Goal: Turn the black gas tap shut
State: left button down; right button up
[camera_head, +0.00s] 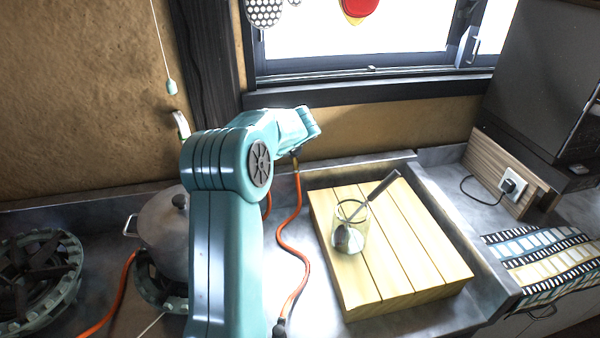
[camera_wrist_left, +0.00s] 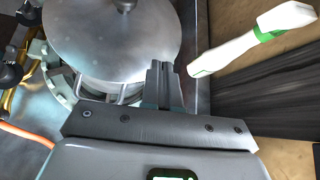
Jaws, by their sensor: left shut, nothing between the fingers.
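In the left wrist view, a dark round knob-like part (camera_wrist_left: 11,73) sits at the left edge beside brass pipework; I cannot tell whether it is the black gas tap. No tap is clear in the head view, where my left arm covers part of the counter. My left gripper (camera_wrist_left: 164,84) is shut and empty, its fingertips by the rim of a grey lidded pot (camera_wrist_left: 105,45). My right gripper is not in view.
The pot (camera_head: 165,235) stands on a burner left of my arm. An orange hose (camera_head: 290,250) runs right of it. A wooden board (camera_head: 410,240) holds a glass jar (camera_head: 350,230) with a ladle. A white handle with a green band (camera_wrist_left: 245,42) is close to my left fingers.

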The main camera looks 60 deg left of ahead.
pick_arm(q)
jog(key=w+d+f+m+t+y+b, duration=0.1)
jog(key=w+d+m+t+y+b, duration=0.2)
jog(key=w, duration=0.4)
jog(key=w+d+f+m+t+y+b, duration=0.1)
jog(key=w+d+m+t+y+b, duration=0.2)
jog(key=w+d+m+y+b, duration=0.2)
jog(key=w+d+f+m+t+y+b, duration=0.1)
jog(key=w+d+m+t+y+b, duration=0.1)
jog(key=w+d, duration=0.5)
jog(key=shift+w+d+m+t+y+b, duration=0.2)
jog(key=shift+w+m+y+b, duration=0.3)
jog(key=shift+w+b, duration=0.15)
jog(key=shift+w+d+m+t+y+b, duration=0.2)
jog(key=shift+w+m+y+b, duration=0.25)
jog(key=shift+w+b, duration=0.2)
send_near(291, 153)
jog(key=a, duration=0.5)
jog(key=shift+s+f, duration=0.2)
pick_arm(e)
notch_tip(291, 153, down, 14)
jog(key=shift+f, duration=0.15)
